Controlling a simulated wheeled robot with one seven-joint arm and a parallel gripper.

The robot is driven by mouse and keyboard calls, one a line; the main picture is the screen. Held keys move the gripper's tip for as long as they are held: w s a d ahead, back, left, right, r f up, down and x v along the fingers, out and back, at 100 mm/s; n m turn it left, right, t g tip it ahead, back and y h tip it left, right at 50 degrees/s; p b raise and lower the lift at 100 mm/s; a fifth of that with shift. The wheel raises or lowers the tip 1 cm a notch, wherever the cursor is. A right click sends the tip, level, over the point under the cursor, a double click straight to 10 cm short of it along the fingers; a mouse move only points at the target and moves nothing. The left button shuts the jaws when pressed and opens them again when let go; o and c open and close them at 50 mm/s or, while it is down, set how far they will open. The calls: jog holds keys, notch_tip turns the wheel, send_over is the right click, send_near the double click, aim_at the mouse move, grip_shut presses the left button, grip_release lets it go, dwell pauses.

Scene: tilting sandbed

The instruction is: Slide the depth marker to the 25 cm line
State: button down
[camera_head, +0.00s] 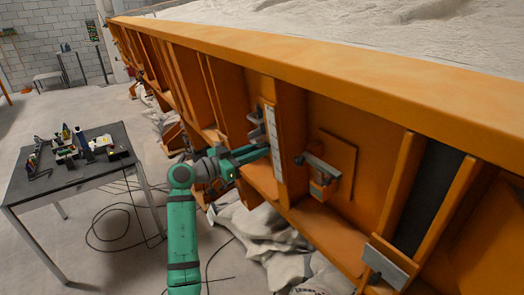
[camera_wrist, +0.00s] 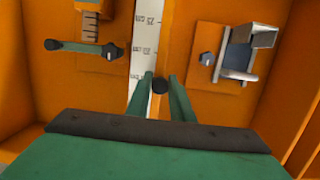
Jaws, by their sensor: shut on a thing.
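A white scale strip with dark lines stands upright on the orange wall in the head view (camera_head: 273,145) and in the wrist view (camera_wrist: 146,38). A line near its top in the wrist view seems to read 25; lower print is too small to read surely. The depth marker's dark round knob (camera_wrist: 160,86) sits at the strip's right edge, below that line. My gripper (camera_wrist: 162,82) is shut on the knob, one green finger on each side. In the head view my gripper (camera_head: 266,150) reaches the strip and hides the marker.
A grey latch-like fitting (camera_wrist: 240,50) on an orange plate stands right of the strip. A lever with a green handle (camera_wrist: 85,49) is at the left. Orange ribs flank this bay.

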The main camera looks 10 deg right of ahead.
notch_tip(320, 180, down, 9)
jog(key=shift+w+t, duration=0.3)
jog(key=shift+w, duration=0.1)
jog(key=shift+a+f, duration=0.1)
jog(key=c, duration=1.6)
grip_release()
jog(key=shift+c, duration=0.2)
jog(key=shift+s+d, duration=0.1)
jog(key=shift+d, duration=0.1)
jog(key=v, duration=1)
jog(key=shift+s+a, duration=0.15)
jog(key=shift+a, duration=0.25)
